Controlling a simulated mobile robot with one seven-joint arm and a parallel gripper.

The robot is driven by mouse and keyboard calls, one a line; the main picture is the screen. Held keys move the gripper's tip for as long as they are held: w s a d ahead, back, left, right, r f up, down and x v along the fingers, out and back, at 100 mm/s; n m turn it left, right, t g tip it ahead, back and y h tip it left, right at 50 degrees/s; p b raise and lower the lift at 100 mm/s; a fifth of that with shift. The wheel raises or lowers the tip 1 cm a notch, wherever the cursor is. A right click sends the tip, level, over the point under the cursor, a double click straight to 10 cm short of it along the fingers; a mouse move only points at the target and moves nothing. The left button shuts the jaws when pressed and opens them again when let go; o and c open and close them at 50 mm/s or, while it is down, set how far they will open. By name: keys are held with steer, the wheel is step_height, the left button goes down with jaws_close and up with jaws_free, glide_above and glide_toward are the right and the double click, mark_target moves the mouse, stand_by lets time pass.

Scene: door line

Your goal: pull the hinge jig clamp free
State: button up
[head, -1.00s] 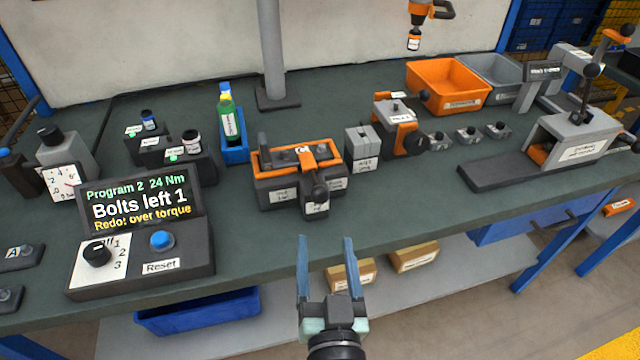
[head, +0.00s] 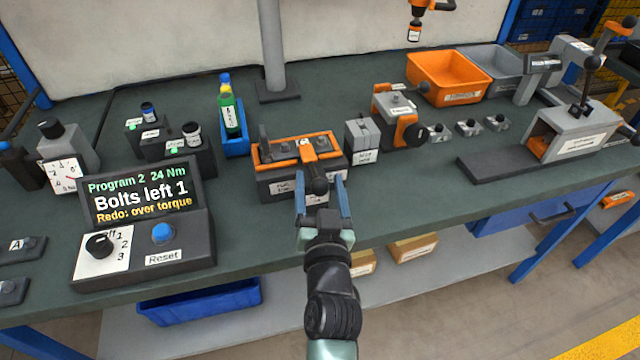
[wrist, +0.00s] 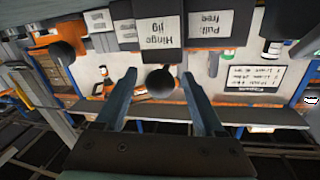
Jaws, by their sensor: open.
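The hinge jig (head: 268,187) is a dark block with an orange top on the bench, and its labels also show in the wrist view (wrist: 158,32). Its clamp (head: 308,153) is an orange bar across the top, ending in a dark ball knob (head: 318,186) at the front. My gripper (head: 320,178) is open at the jig's front, fingers either side of the knob. In the wrist view the knob (wrist: 160,83) sits between the fingertips (wrist: 159,75), with gaps showing on both sides. Whether the fingers touch it is not clear. My gripper hides part of the jig's front labels.
A grey block (head: 361,140) and an orange-grey fixture (head: 396,118) stand close to the jig's right. A blue holder with a green bottle (head: 229,117) is behind left. The screen console (head: 142,235) is at left. The bench front right of my gripper is clear.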

jaws_close()
stand_by(1.4)
